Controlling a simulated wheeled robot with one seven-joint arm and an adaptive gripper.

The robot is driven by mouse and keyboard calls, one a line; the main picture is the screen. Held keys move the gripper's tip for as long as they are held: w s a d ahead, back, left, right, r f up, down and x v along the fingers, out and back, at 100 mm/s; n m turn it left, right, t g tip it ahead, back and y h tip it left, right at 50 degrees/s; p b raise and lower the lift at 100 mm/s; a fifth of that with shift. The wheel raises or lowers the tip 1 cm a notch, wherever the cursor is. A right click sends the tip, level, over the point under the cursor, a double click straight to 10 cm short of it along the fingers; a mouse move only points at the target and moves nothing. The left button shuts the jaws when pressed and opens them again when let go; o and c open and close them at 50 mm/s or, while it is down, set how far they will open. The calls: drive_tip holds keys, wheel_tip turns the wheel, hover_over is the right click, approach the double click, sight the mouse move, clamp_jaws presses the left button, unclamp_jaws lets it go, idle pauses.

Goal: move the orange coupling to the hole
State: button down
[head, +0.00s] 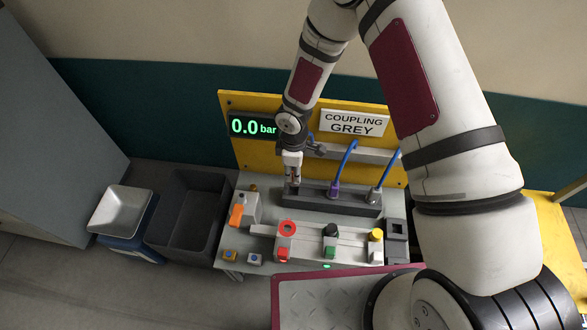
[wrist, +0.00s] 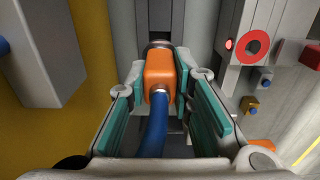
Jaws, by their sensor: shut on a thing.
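The orange coupling (wrist: 160,70) sits between the teal finger pads of my gripper (wrist: 160,88) in the wrist view, with a blue hose running from it towards the camera. Its far end meets a dark round part (wrist: 158,44) at a grey surface; I cannot tell how deep it sits. In the head view my gripper (head: 293,178) points down at the left end of a dark grey rack (head: 312,195). The coupling is mostly hidden there. I cannot tell for sure which opening is the hole; a dark block with a square recess (head: 396,228) stands at the bench's right.
A purple coupling (head: 333,189) and a grey coupling (head: 374,195) with blue hoses stand in the rack. A sign (head: 354,123) reads "COUPLING GREY"; a display (head: 253,127) reads 0.0 bar. In front are a red ring (head: 287,228), coloured buttons and an orange lever (head: 237,214).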

drive_tip(key=shift+f+b, duration=2.15)
drive_tip(key=shift+f, duration=0.7)
drive_tip(key=c, duration=1.3)
unclamp_jaws()
drive_tip(key=shift+r, duration=0.1)
wheel_tip(320, 180, up, 12)
drive_tip(key=shift+f, duration=0.1)
